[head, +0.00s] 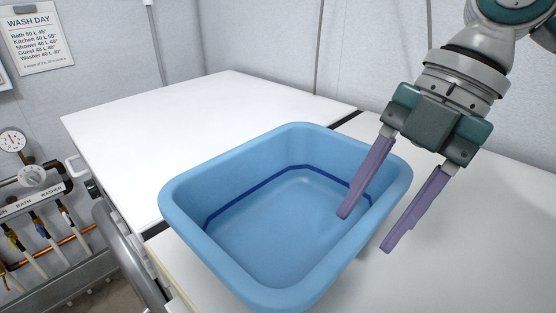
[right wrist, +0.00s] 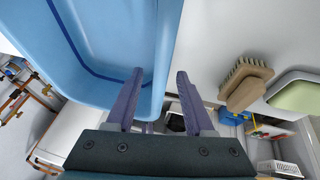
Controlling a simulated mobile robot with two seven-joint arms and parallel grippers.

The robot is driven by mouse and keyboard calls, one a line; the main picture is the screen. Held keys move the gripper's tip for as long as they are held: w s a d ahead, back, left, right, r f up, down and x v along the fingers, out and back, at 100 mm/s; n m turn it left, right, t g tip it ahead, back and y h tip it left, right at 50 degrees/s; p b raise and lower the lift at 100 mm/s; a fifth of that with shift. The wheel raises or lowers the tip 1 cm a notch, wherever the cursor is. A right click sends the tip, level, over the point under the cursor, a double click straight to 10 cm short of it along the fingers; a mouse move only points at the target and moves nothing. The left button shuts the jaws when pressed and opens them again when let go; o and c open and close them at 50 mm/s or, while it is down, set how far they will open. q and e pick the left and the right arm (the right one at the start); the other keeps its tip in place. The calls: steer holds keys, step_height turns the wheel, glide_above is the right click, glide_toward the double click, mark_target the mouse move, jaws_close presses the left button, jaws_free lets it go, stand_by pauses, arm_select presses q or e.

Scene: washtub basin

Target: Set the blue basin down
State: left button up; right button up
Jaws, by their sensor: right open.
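The blue basin (head: 285,285) stands upright on the white worktop (head: 480,215), across the dark seam with the white panel to the left. A dark blue line runs around its inner wall. My right gripper (head: 366,231) is open at the basin's right rim, with one purple finger over the inside and the other outside. In the right wrist view the basin (right wrist: 110,90) fills the upper left, and its rim lies between the two fingers of the gripper (right wrist: 160,72). I cannot tell whether the fingers touch it. My left gripper is not in view.
The white panel (head: 200,110) behind and left is clear. Pipes and valves (head: 40,210) line the left wall beside a metal rail. In the right wrist view, a brush (right wrist: 245,82) and a pale green block in a dish (right wrist: 295,94) lie to the right.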

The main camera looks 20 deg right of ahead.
steer(key=v, duration=0.9)
steer(key=shift+r, duration=0.2)
steer(key=shift+d, duration=0.15)
